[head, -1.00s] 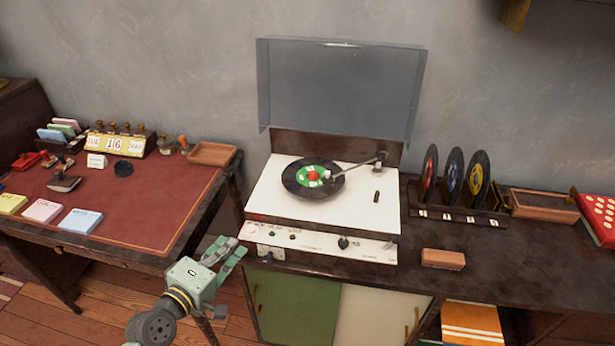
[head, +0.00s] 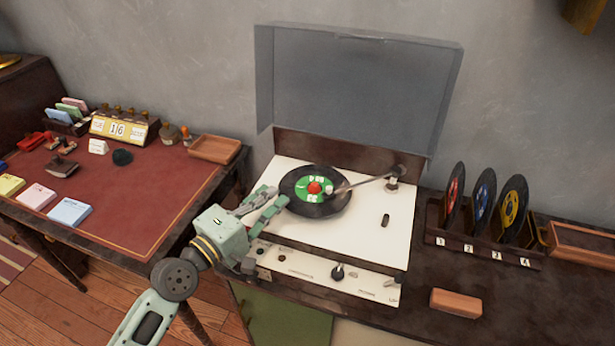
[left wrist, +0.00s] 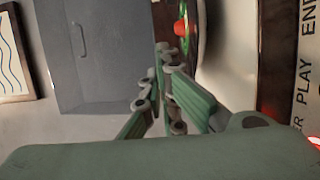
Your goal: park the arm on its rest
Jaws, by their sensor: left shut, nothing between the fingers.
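The record player's white deck (head: 360,238) carries a black record (head: 297,200) with a green label and a red centre piece (head: 314,187). The tonearm (head: 362,181) runs from its pivot (head: 392,184) at the deck's back right, with its head over the record near the label. I cannot make out the arm's rest clearly. My left gripper (head: 277,198) is shut and empty, over the deck's left part, close beside the record's left edge and apart from the tonearm. In the left wrist view its fingers (left wrist: 170,82) show, with the red centre piece (left wrist: 180,27) beyond. My right gripper is out of view.
The clear lid (head: 350,90) stands open behind the deck. A small dark lever (head: 385,219) is on the deck's right, with knobs along the front panel (head: 320,272). Racked records (head: 484,200) and a brown block (head: 456,303) stand to the right. A red-topped desk (head: 130,205) is left.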

